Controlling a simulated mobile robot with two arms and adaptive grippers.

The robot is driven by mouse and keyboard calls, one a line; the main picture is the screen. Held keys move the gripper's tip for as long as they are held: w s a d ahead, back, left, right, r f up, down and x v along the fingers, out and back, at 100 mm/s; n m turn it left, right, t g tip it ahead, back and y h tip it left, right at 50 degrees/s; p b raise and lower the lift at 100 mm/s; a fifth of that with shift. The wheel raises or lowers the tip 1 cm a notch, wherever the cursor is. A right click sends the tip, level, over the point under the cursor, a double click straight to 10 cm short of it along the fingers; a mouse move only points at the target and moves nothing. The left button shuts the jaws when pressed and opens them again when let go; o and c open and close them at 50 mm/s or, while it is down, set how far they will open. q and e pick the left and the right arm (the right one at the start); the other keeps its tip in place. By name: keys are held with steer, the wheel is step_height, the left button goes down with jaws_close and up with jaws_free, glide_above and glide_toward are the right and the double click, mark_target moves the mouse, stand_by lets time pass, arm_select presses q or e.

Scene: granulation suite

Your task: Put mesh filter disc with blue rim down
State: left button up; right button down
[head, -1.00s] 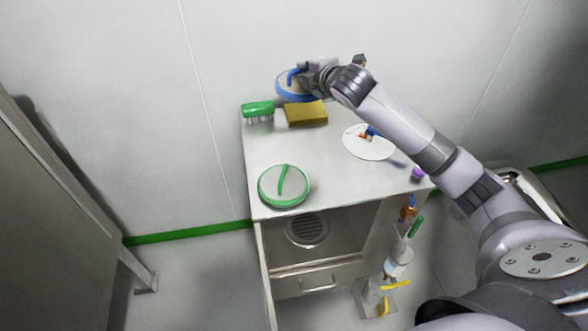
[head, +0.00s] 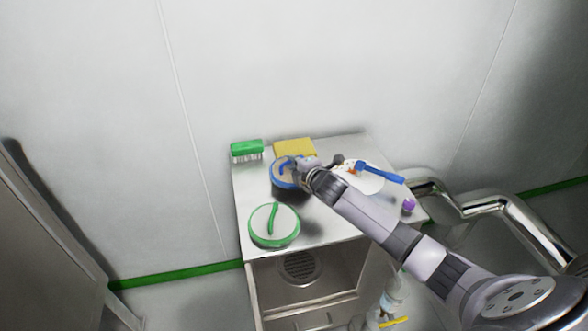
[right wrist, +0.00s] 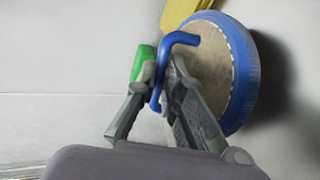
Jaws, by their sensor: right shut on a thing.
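The mesh filter disc with blue rim (head: 278,182) is over the middle of the metal cabinet top (head: 322,215), between the sponge and the green-rimmed disc. It also shows in the right wrist view (right wrist: 225,75), with a tan mesh face and a blue bent handle. My right gripper (head: 297,172) is shut on that handle; in the wrist view its fingers (right wrist: 160,90) sit on either side of it. A dark shadow lies beside the disc. I cannot tell whether the disc touches the top. My left gripper is not in view.
A green-rimmed disc (head: 274,226) lies at the front left of the top. A green brush (head: 247,150) and a yellow sponge (head: 294,147) are at the back. A white round plate (head: 368,182) with a blue-handled tool (head: 380,173) and a purple item (head: 408,206) are at right.

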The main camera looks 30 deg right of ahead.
steer(key=shift+f, duration=1.25)
steer(key=c, duration=1.7)
jaws_free()
steer(key=shift+f, duration=0.1)
steer(key=shift+s, duration=0.1)
steer(key=v, duration=1.2)
